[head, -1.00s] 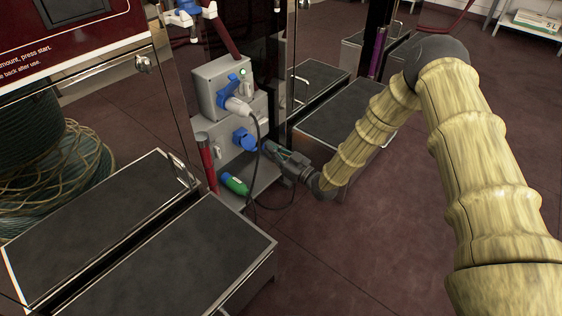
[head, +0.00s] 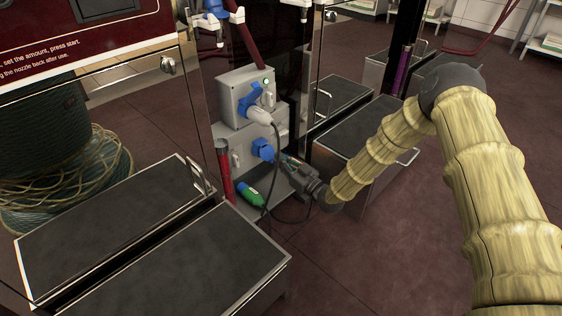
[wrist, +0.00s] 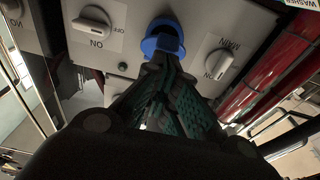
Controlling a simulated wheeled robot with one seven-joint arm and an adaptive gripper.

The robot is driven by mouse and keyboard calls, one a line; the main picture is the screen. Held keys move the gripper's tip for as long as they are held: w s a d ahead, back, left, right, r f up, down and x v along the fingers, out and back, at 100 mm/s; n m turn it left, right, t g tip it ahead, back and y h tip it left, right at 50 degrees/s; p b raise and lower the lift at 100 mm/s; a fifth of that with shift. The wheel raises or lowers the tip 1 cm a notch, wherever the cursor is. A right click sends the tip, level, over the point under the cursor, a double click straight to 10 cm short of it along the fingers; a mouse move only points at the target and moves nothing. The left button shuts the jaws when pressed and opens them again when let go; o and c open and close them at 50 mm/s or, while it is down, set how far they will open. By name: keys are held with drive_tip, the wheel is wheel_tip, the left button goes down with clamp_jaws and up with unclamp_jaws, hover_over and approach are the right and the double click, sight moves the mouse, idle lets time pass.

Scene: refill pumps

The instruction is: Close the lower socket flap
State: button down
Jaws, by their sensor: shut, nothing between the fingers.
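The lower socket (head: 262,149) is blue and sits on the front of the lower grey box (head: 240,160). In the wrist view the blue socket (wrist: 163,25) shows a rounded blue rim around a dark middle. My gripper (head: 282,160) is shut and empty, just right of the socket in the head view. In the wrist view its fingertips (wrist: 163,62) are together at the socket's lower edge and hide part of it. I cannot tell whether they touch the flap, or how far the flap stands open.
A plug (head: 258,116) with a dark cable sits in the upper blue socket. The cable hangs close beside my gripper. A green connector (head: 250,194) lies below. Switch knobs flank the lower socket, one left (wrist: 92,25) and one right (wrist: 219,64). Dark-topped steps (head: 110,215) stand nearby.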

drive_tip(key=shift+w+a+f+p, duration=0.2)
drive_tip(key=shift+f+p, duration=0.2)
drive_tip(key=shift+f, duration=0.35)
drive_tip(key=shift+w+a+f+p, duration=0.2)
drive_tip(key=shift+w+a+f, duration=0.05)
drive_tip(key=shift+f, duration=0.25)
drive_tip(key=shift+w+a+f+p, duration=0.25)
drive_tip(key=shift+f, duration=0.2)
drive_tip(key=shift+w+a+f+p, duration=0.2)
drive_tip(key=shift+w+a+f, duration=0.05)
drive_tip(key=shift+f, duration=0.25)
drive_tip(key=shift+w+a+f, duration=0.3)
drive_tip(key=shift+f, duration=0.05)
idle(3.0)
idle(0.5)
